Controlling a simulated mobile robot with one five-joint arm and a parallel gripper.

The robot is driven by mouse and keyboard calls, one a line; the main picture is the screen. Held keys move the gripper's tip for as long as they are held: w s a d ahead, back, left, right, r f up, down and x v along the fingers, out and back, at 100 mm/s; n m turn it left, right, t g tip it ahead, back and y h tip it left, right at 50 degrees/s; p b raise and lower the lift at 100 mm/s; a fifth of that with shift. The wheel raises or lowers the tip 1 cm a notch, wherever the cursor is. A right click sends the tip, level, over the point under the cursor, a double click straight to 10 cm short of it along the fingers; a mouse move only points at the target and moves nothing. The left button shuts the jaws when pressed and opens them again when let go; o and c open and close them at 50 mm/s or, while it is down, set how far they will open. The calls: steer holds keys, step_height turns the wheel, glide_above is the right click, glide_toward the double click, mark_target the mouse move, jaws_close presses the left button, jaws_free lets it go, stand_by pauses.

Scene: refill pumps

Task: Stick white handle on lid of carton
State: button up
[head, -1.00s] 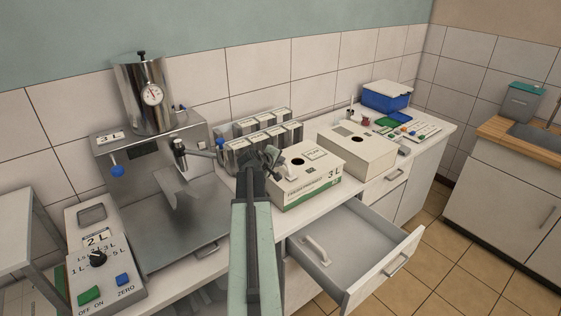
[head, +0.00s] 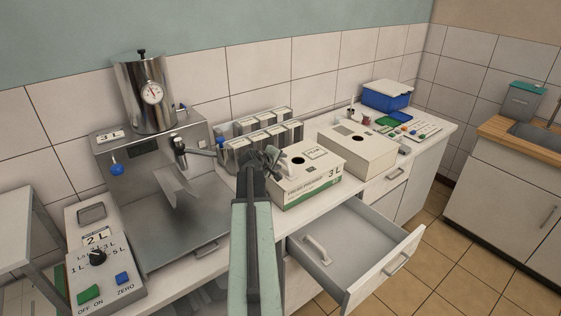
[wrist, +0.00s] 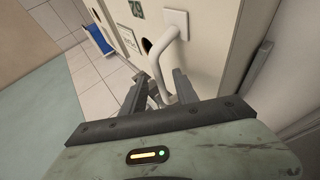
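The carton (head: 308,182) stands on the counter right of my gripper, white with a green stripe and "3 L". Its lid has a black round hole and a label. A white handle (wrist: 182,28) shows in the wrist view against the carton's lid, beside the hole. It lies between the spread fingers of my gripper (wrist: 200,75), which look open. In the head view my gripper (head: 272,160) is at the lid's left end and mostly hides this handle. Whether the handle is fixed to the lid cannot be told. Another white handle (head: 317,250) lies in the open drawer.
The open drawer (head: 375,262) juts out below the counter. A plain box (head: 368,150) stands right of the carton; several grey containers (head: 250,150) stand behind. The steel filling machine (head: 165,200) is on the left. A blue box (head: 387,97) sits at the far end.

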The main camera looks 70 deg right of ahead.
steer(key=a+r+p, duration=0.6)
steer(key=r+p, duration=0.5)
steer(key=shift+w+a, duration=0.35)
steer(key=shift+w, duration=0.1)
